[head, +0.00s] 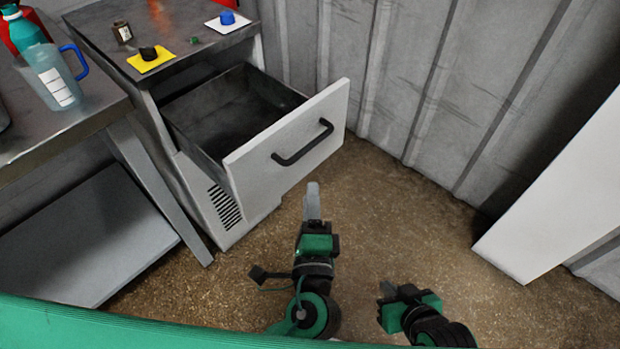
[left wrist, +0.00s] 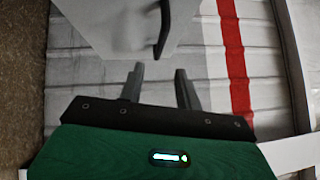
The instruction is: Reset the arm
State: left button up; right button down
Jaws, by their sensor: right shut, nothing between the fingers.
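My left gripper (head: 313,200) stands out over the floor, just below and in front of the open drawer (head: 285,152). It touches nothing. In the left wrist view its two fingers (left wrist: 160,85) are apart with nothing between them, and the drawer front with its dark handle (left wrist: 164,28) lies beyond them. My right gripper (head: 387,290) is lower and to the right, shut and empty over the bare floor. Its fingers are small and partly turned away in the head view.
The grey cabinet (head: 215,205) has its drawer pulled out. A yellow card (head: 140,66) with a black piece and a white card (head: 215,26) with a blue piece lie on top. A metal table (head: 95,112) holds a jug (head: 52,80). A white panel (head: 545,205) stands right.

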pick_arm(q)
jog(key=shift+s, duration=0.65)
jog(key=shift+f, duration=0.15)
